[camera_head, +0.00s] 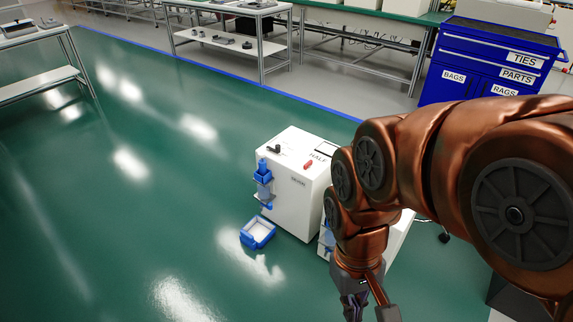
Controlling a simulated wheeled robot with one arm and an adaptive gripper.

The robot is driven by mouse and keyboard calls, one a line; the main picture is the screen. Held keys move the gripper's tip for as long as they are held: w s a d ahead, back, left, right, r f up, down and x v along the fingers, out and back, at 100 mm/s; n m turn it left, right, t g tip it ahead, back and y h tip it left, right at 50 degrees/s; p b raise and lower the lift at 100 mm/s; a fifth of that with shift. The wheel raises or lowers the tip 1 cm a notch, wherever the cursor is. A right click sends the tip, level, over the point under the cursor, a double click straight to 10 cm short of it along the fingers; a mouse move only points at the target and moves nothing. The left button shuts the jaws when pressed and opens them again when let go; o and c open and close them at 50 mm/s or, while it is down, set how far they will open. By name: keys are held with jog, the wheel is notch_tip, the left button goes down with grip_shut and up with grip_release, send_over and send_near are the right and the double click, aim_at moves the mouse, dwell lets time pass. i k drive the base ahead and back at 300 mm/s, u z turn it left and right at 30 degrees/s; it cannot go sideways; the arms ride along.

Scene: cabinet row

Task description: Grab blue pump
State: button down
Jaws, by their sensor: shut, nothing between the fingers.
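A blue pump (264,174) is mounted upright on the left-facing side of a white cabinet (305,205). A second blue part (327,240) shows low on another white cabinet, partly hidden behind my arm; I cannot tell whether it is a pump too. My gripper (367,304) is at the bottom edge of the view, to the right of and nearer than the blue pump, well apart from it. It is shut and empty, pointing down, with its tips at the frame edge.
A blue tray (246,238) with a white inside sits on the green floor in front of the cabinet. A red part (308,164) and a black part (274,148) are on the cabinet top. A blue tool chest (470,75) and workbenches stand behind. Floor at left is clear.

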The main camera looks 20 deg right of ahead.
aim_at(263, 166)
jog(key=u, duration=0.45)
jog(key=k, duration=0.55)
jog(key=u, duration=1.15)
jog(key=i, duration=1.15)
jog(key=z, duration=0.7)
jog(key=i, duration=0.4)
jog(key=z, duration=0.25)
